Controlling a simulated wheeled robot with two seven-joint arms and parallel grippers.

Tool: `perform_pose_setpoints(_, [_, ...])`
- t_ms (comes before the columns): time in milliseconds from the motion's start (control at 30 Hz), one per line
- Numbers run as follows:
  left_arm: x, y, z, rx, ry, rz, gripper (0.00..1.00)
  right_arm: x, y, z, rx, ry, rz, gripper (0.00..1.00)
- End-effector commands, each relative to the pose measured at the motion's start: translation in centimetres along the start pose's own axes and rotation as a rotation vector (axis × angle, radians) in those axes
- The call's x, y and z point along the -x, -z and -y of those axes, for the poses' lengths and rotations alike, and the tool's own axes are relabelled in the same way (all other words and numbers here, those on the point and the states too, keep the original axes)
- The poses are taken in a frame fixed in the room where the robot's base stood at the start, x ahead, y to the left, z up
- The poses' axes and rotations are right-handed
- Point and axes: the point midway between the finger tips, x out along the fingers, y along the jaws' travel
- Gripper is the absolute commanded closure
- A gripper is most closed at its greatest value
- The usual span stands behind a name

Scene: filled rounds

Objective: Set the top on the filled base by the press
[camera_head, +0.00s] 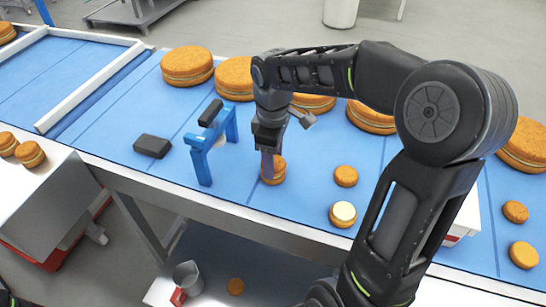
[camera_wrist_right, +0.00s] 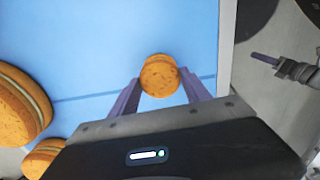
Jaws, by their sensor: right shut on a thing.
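My right gripper (camera_head: 268,163) points down beside the blue press (camera_head: 219,140) and is shut on a small orange-brown top (camera_head: 278,165). In the right wrist view the top (camera_wrist_right: 160,79) sits between the two fingers (camera_wrist_right: 160,95). A second round edge, the base (camera_wrist_right: 158,58), shows just behind it, nearly lined up. In the head view the pair looks like a stack on the blue surface. I cannot tell whether top and base touch; any filling between them is mostly hidden. My left gripper is out of view.
Another base with pale cream (camera_head: 343,211) stands to the right, near a plain small round (camera_head: 346,176). Large filled rounds (camera_head: 187,66) line the back. A dark block (camera_head: 152,146) lies left of the press. A white frame (camera_head: 90,85) is at far left.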

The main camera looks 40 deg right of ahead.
Motion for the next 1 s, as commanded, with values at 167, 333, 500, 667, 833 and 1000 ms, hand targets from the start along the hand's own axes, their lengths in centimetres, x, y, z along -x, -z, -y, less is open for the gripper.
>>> perform_pose_setpoints(167, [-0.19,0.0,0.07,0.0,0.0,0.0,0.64,-0.27,0.0,0.0,0.0,0.0,0.0,0.63])
perform_pose_setpoints(333, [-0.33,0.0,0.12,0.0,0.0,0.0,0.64,-0.48,0.0,0.0,0.0,0.0,0.0,0.63])
perform_pose_setpoints(500, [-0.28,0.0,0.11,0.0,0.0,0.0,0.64,-0.43,0.0,0.0,0.0,0.0,0.0,0.33])
perform_pose_setpoints(667, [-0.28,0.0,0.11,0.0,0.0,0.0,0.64,-0.43,0.0,0.0,0.0,0.0,0.0,0.2])
perform_pose_setpoints(833, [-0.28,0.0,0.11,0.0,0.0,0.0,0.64,-0.42,0.0,0.0,0.0,0.0,0.0,0.2])
perform_pose_setpoints(1000, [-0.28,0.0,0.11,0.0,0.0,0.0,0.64,-0.42,0.0,0.0,0.0,0.0,0.0,0.06])
